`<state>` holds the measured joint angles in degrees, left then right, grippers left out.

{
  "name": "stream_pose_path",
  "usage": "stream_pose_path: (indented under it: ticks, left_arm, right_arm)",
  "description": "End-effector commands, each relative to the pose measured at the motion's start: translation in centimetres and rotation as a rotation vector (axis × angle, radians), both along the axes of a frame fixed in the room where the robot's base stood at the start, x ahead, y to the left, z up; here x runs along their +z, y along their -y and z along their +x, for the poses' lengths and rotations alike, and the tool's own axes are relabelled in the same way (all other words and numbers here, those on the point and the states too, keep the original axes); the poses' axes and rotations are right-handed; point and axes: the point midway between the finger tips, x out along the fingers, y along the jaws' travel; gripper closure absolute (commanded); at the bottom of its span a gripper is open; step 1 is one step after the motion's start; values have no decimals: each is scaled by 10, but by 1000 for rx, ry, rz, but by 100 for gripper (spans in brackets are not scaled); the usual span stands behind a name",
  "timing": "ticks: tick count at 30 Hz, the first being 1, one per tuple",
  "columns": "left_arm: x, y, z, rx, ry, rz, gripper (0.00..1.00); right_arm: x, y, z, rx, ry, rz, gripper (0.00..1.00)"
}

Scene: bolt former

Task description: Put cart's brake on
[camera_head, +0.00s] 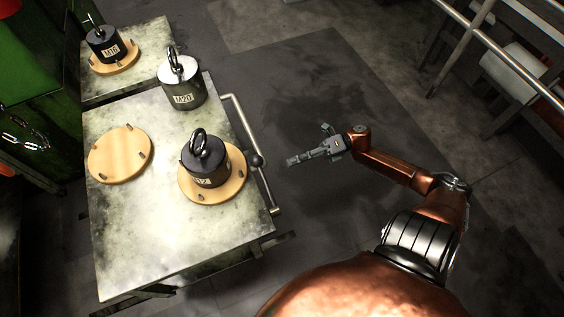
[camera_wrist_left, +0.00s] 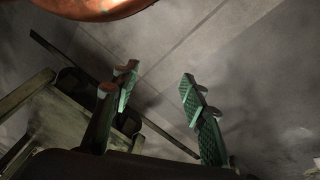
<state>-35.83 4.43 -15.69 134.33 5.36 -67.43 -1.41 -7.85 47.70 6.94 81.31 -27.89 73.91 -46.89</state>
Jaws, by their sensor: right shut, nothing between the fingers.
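The cart (camera_head: 150,235) has a worn metal top and stands at the left of the head view. A metal handle bar (camera_head: 238,118) runs along its right side. A dark knob (camera_head: 256,160) sits beside this bar; I cannot tell for sure whether it is the brake. My right gripper (camera_head: 293,161) is shut and empty, to the right of the knob and apart from it, over the floor. My left gripper (camera_wrist_left: 158,92) is outside the head view. In the left wrist view its two green-padded fingers are apart with nothing between them.
On the cart stand a dark weight (camera_head: 205,165) on a wooden disc, a silver weight (camera_head: 180,85), and an empty wooden disc (camera_head: 120,153). A second metal surface (camera_head: 148,45) with a weight (camera_head: 103,45) lies behind. Metal railings (camera_head: 475,30) stand at upper right. The floor (camera_head: 330,85) between is clear.

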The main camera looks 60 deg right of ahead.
Motion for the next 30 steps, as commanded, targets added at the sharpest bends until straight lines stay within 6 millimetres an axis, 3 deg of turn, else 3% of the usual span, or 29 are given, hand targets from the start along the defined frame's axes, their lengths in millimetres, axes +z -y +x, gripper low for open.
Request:
stream_pose_path:
  ticks: [8, 30]
  left_arm:
    - [9, 1, -1, 0, -6, 2, 60]
    - [17, -6, -9, -2, -44, 20, 60]
  right_arm:
    - [5, -17, 5, 32, 23, -10, 100]
    - [4, -89, 49, 30, 20, -8, 100]
